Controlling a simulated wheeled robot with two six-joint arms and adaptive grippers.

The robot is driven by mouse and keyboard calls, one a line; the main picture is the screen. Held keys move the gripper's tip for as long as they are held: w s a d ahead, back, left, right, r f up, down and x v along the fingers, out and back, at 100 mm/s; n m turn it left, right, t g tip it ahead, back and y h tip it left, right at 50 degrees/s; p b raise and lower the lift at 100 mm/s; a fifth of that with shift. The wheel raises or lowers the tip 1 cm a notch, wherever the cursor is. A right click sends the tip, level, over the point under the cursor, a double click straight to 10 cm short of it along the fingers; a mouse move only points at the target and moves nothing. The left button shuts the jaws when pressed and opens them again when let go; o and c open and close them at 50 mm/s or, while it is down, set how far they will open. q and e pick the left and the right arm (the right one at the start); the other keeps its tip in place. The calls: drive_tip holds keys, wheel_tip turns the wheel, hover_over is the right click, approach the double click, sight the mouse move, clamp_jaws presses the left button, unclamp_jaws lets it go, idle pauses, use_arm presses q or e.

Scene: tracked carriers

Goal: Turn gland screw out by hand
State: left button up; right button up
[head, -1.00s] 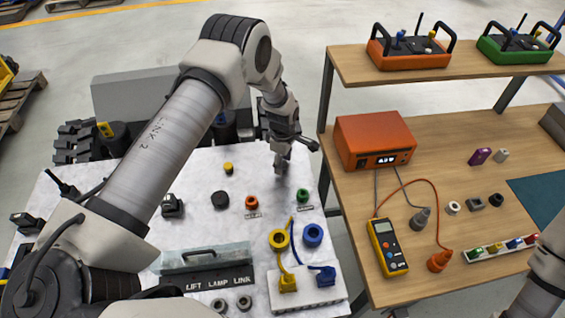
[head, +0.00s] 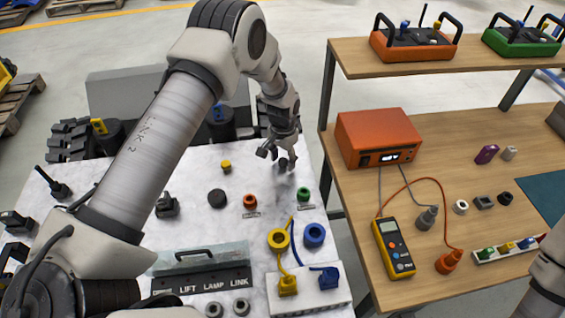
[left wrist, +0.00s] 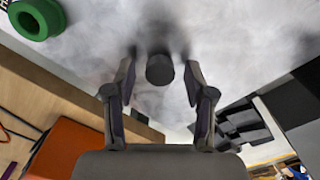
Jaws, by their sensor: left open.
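My left gripper (head: 277,157) reaches down over the far right part of the pale top plate (head: 150,200). It is open. In the left wrist view its two fingers (left wrist: 160,72) stand apart on either side of a dark round knob-like piece (left wrist: 160,69), probably the gland screw, with a gap visible on both sides. In the head view a dark piece (head: 287,166) shows beneath the fingers, partly hidden by them. My right gripper is out of view; only part of its arm shows at the right edge.
Near the gripper are a green ring (head: 303,195), an orange ring (head: 250,200), a yellow knob (head: 226,166) and a black disc (head: 217,198). The wooden bench (head: 350,225) stands close on the right, carrying an orange box (head: 375,138) and a yellow meter (head: 393,248).

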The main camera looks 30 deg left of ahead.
use_arm(q)
drive_tip(key=m+b, duration=0.1)
drive_tip(key=m, duration=0.4)
drive_tip(key=shift+f+m, duration=0.15)
drive_tip(key=shift+m, duration=0.15)
drive_tip(key=m, duration=0.3)
drive_tip(key=shift+r, duration=0.25)
